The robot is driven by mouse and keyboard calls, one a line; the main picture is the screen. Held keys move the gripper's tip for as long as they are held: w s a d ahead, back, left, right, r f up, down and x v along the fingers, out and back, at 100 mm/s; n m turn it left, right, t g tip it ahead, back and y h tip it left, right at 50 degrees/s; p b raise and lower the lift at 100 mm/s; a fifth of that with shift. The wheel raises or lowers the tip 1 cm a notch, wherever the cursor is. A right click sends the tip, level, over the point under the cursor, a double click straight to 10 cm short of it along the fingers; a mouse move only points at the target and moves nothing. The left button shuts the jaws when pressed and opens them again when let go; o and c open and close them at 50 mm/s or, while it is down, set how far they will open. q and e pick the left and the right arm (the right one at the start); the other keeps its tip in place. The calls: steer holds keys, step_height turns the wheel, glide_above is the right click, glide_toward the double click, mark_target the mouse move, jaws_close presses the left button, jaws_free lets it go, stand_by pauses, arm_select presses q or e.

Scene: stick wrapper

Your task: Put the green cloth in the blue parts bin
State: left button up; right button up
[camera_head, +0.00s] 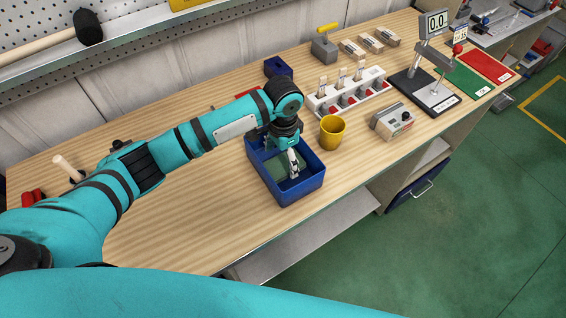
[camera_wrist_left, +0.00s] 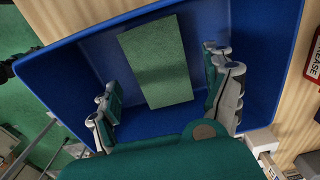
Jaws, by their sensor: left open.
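The blue parts bin (camera_head: 289,193) stands on the workbench near its front edge in the head view. Its blue walls also show in the left wrist view (camera_wrist_left: 262,45). The green cloth (camera_wrist_left: 155,62) lies flat on the bin floor as a rectangle. In the head view the cloth (camera_head: 284,163) is partly hidden by my left gripper. My left gripper (camera_head: 293,165) points down into the bin. In the left wrist view its fingers (camera_wrist_left: 168,105) are apart, one on each side of the near part of the cloth, with nothing held between them. My right gripper is not in view.
A yellow cup (camera_head: 332,132) stands just right of the bin. A grey box with a display (camera_head: 393,121) and a white rack (camera_head: 347,92) are further right. A small blue bin (camera_head: 279,68) stands behind. The bench left of the bin (camera_head: 200,210) is clear.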

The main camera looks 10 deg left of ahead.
mark_target(283, 164)
arm_select(q)
step_height(283, 164, up, 9)
steer(key=b, duration=0.1)
